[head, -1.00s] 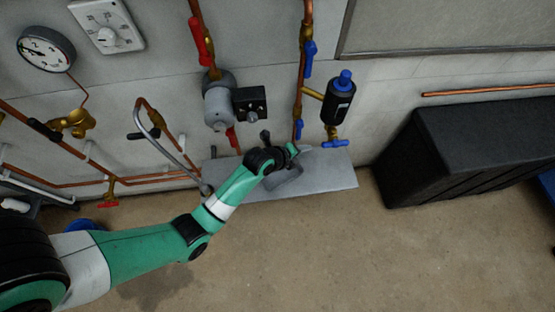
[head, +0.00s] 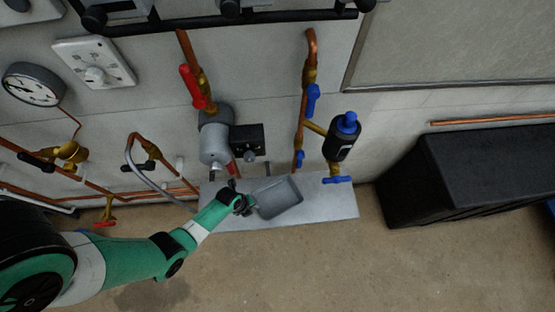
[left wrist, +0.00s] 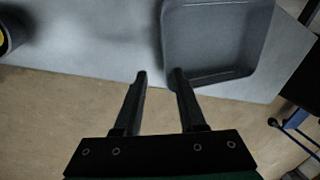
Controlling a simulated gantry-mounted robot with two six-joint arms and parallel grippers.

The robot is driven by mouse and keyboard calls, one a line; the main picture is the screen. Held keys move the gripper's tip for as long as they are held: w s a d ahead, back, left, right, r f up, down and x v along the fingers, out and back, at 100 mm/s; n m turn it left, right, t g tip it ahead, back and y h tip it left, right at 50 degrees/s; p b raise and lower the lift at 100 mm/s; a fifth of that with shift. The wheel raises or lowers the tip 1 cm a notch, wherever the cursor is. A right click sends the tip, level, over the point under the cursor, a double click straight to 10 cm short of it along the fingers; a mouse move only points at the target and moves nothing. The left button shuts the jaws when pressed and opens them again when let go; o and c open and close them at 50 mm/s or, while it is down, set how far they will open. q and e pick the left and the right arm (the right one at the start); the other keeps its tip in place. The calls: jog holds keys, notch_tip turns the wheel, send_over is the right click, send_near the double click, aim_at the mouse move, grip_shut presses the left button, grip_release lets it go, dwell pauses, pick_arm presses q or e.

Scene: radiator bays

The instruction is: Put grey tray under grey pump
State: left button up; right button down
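The grey tray (head: 279,198) sits at the grey shelf (head: 335,203) below the pipes, right of and lower than the grey pump (head: 214,143). The pump is fixed on the copper pipe against the wall. My left gripper (head: 247,204) is at the tray's left side. In the left wrist view, my left gripper (left wrist: 160,74) has its fingers apart, with bare shelf showing between them. The right finger overlaps the near left corner of the tray (left wrist: 215,40); I cannot tell if it touches. The tray looks empty. My right gripper is out of view.
A black box (head: 236,139) is beside the pump. A black cylinder with a blue cap (head: 341,138) hangs above the shelf's right part. A black chest (head: 480,175) stands on the right. A grey curved pipe (head: 133,165) is near my left arm. The front floor is clear.

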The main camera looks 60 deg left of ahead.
pick_arm(q)
jog(key=b+x, duration=0.1)
jog(key=x, duration=0.2)
jog(key=shift+f+b, duration=0.1)
jog(key=shift+b, duration=0.25)
pick_arm(e)
notch_tip(320, 180, down, 3)
jog(key=shift+f, duration=0.1)
pick_arm(q)
jog(key=b+x, duration=0.3)
jog(key=w+b+x, duration=0.1)
jog(key=b+x, duration=0.1)
jog(key=shift+a, duration=0.25)
jog(key=shift+s, duration=0.1)
pick_arm(e)
notch_tip(320, 180, down, 5)
pick_arm(q)
jog(key=shift+c, duration=0.3)
grip_shut()
